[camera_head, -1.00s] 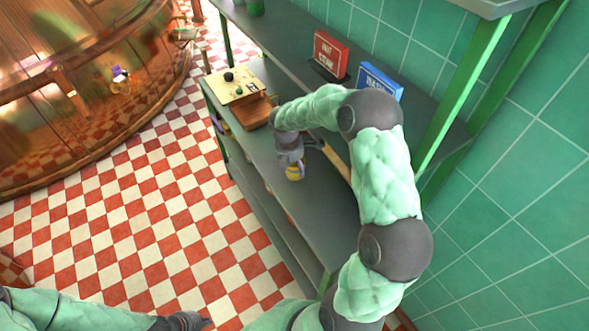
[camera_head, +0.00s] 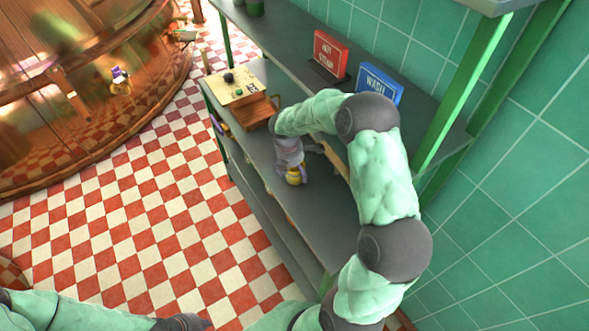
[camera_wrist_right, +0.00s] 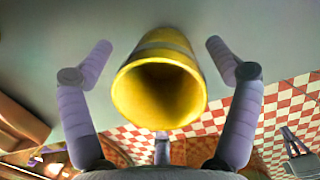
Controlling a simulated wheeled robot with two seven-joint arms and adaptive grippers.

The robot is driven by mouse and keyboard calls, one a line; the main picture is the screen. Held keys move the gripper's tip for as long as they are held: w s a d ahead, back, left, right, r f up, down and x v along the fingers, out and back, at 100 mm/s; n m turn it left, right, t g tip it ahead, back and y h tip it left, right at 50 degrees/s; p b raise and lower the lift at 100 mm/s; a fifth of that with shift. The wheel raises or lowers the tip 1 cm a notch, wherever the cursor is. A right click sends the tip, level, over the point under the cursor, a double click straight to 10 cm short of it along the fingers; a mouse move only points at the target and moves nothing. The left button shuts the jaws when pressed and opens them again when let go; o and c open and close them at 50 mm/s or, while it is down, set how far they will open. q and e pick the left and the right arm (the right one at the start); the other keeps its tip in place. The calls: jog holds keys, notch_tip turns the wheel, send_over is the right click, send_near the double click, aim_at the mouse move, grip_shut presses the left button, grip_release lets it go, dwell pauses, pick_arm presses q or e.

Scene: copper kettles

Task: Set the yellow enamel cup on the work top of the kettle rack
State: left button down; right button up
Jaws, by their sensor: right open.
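The yellow enamel cup (camera_head: 296,177) is on the grey work top (camera_head: 325,205) of the kettle rack, just below my right gripper (camera_head: 294,172). In the right wrist view the cup (camera_wrist_right: 163,85) has its open mouth toward the camera and its far end against the grey surface. My right gripper (camera_wrist_right: 160,60) is open, with one finger on each side of the cup and a visible gap on both sides. My left gripper (camera_head: 200,322) shows at the bottom edge over the floor; its jaws are too small to judge.
A wooden box with a cream panel (camera_head: 238,86) stands at the work top's far end. A red sign (camera_head: 330,52) and a blue sign (camera_head: 380,82) stand on the shelf by the wall. Green posts (camera_head: 465,85) bound the rack at right. A large copper vessel (camera_head: 80,90) stands at upper left.

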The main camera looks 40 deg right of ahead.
pick_arm(q)
notch_tip(320, 180, up, 2)
jog(key=shift+r+p, duration=0.25)
jog(key=shift+p, duration=0.95)
pick_arm(e)
notch_tip(320, 180, up, 12)
jog(key=a, duration=0.2)
jog(key=shift+w, duration=0.1)
